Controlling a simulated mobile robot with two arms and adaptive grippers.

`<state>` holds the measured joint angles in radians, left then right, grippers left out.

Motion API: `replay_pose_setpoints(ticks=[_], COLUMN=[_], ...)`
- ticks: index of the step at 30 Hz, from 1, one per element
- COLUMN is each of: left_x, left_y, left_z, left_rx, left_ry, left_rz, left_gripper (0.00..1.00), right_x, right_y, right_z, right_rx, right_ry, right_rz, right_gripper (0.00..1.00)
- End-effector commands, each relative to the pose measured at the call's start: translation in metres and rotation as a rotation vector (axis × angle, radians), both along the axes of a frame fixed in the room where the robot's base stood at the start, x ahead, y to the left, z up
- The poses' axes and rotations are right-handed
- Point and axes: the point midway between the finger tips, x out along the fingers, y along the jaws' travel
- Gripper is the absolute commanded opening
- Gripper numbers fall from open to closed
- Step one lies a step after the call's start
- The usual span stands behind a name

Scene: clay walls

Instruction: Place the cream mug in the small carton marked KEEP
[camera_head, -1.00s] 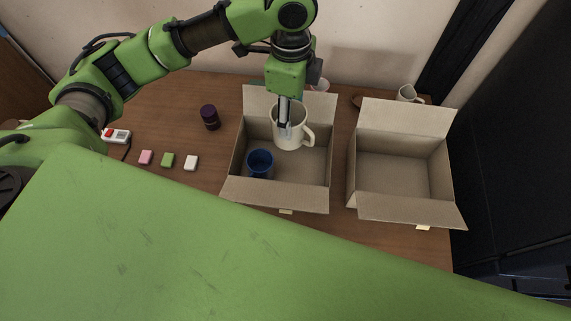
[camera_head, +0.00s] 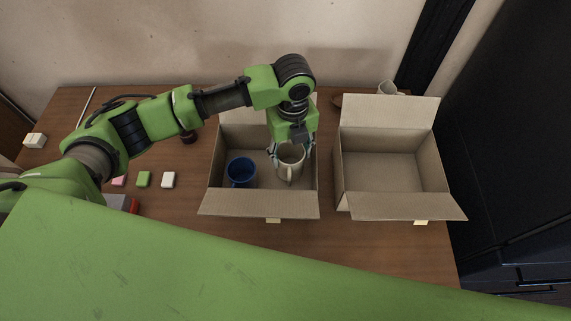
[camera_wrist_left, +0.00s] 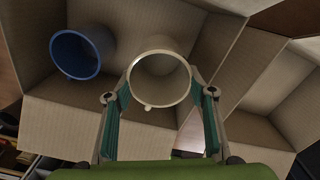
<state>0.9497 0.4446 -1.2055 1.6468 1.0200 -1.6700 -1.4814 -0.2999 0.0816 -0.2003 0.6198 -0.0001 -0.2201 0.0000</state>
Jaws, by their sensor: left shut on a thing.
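The cream mug (camera_head: 291,163) is inside the left carton (camera_head: 258,205), on its right side. My left gripper (camera_head: 290,150) reaches down into this carton and is shut on the mug, one finger on each side. The wrist view shows the cream mug (camera_wrist_left: 160,54) upright between the fingers; I cannot tell whether it touches the carton floor. A blue mug (camera_head: 241,172) stands to its left in the same carton. The right carton (camera_head: 395,170) is open and empty. Each carton has a small tag in front; no writing is readable. My right gripper is not in view.
Pink, green (camera_head: 143,179) and white (camera_head: 168,180) small blocks lie left of the left carton. A dark cylinder (camera_head: 188,137) is partly hidden by my arm. A wall rises behind the table.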

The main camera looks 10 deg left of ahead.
Motion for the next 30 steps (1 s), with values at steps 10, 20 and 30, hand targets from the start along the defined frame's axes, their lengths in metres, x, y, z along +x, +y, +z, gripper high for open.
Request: replay_pose_setpoints(ticks=[10, 20, 30], left_x=[-0.001, 0.001, 0.0], left_y=[0.0, 0.0, 0.0], left_z=[-0.036, -0.048, -0.051], left_rx=[0.0, -0.001, 0.001], left_ry=[0.001, -0.002, -0.001], left_rz=[0.002, 0.001, 0.002], left_gripper=[0.06, 0.06, 0.57], right_x=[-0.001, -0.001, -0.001], right_y=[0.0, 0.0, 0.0], right_z=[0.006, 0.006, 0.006], right_rx=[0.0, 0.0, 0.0], right_ry=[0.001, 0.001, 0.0], right_rz=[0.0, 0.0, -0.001], right_gripper=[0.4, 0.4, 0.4])
